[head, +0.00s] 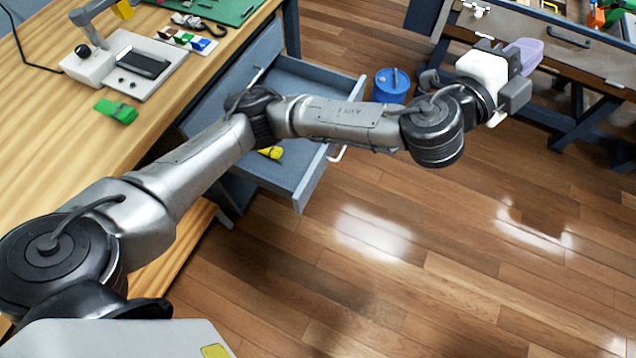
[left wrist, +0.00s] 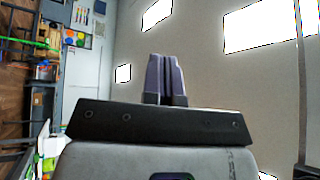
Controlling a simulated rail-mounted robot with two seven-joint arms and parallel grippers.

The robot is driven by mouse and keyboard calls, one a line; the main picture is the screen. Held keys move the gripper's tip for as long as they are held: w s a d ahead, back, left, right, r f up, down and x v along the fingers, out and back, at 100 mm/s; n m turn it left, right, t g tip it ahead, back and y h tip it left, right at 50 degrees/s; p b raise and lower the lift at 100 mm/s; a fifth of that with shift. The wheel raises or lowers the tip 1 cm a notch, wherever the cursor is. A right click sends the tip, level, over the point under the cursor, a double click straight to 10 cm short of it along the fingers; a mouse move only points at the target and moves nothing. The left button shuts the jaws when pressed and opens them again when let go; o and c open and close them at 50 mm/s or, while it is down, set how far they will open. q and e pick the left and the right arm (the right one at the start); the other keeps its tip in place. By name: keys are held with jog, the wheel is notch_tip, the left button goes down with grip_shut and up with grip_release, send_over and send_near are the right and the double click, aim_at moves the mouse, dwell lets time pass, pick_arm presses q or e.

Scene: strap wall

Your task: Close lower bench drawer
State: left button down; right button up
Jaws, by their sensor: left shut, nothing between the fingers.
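The lower bench drawer (head: 312,181) is a blue-grey drawer pulled out from under the wooden bench in the head view. A pale handle (head: 339,154) shows on its front. A yellow item (head: 271,153) lies inside it. My left arm crosses above the drawer and hides its middle. My left gripper (head: 525,54) is past the drawer front, to the upper right, apart from the drawer. Its purple fingers are together and empty, as they also show in the left wrist view (left wrist: 165,78). The drawer is not seen in the left wrist view. My right gripper is not in view.
The wooden bench (head: 60,130) carries a grey device (head: 135,65), a green item (head: 116,111) and a green mat (head: 225,8). A blue bin (head: 391,86) stands on the floor beyond the drawer. Another table (head: 560,45) is at upper right. The wooden floor at lower right is clear.

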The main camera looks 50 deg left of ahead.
pick_arm(q)
jog(key=w+d+f+m+g+h+b, duration=0.1)
jog(key=w+d+f+m+h, duration=0.15)
jog(key=d+m+h, duration=0.45)
jog(key=m+g+y+b, duration=0.7)
jog(key=m+g+y, duration=0.55)
jog(key=g, duration=1.45)
send_near(307, 187)
jog(key=shift+n+y, duration=0.55)
jog(key=shift+y, duration=0.1)
jog(key=x, duration=0.3)
jog(key=d+x, duration=0.1)
jog(key=x, duration=0.1)
jog(key=shift+f, duration=0.3)
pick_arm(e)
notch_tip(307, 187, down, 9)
